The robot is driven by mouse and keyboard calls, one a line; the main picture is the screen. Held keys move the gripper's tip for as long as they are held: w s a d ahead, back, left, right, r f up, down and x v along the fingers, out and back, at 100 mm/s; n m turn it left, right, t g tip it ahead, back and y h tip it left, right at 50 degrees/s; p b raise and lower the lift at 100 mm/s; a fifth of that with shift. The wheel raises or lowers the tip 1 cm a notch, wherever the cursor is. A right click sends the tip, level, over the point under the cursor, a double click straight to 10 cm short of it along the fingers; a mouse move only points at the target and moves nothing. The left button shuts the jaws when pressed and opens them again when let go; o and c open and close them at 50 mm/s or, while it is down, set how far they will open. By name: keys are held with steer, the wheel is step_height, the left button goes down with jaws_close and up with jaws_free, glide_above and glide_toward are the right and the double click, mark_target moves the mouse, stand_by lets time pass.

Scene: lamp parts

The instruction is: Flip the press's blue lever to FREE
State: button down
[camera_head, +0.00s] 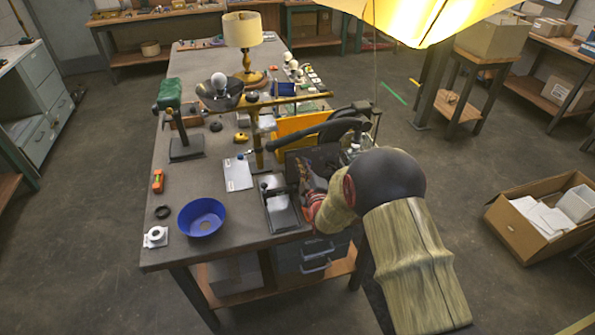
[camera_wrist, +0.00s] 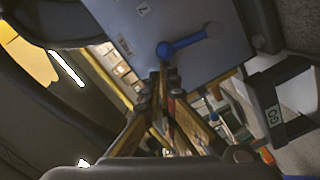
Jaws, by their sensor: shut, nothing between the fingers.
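The blue lever (camera_wrist: 186,43) shows in the wrist view on a grey panel (camera_wrist: 225,55). Its round end is at the left and its arm points right and slightly up in the picture. Small labels are on the panel, too small to read surely. My gripper (camera_wrist: 166,72) is shut and empty, its tips just below the lever's round end in the picture; I cannot tell whether they touch. In the head view my gripper (camera_head: 305,178) is at the table's right side, beside a dark block. I cannot make out the lever there.
A dark part with a "GO" label (camera_wrist: 273,115) is close at right in the wrist view.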

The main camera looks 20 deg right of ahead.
steer(key=shift+d+m+b, duration=0.6)
steer(key=shift+d+m, duration=0.2)
steer(key=shift+m, duration=0.2)
steer(key=shift+d+b, duration=0.35)
steer(key=shift+d, duration=0.05)
steer(key=shift+d, duration=0.1)
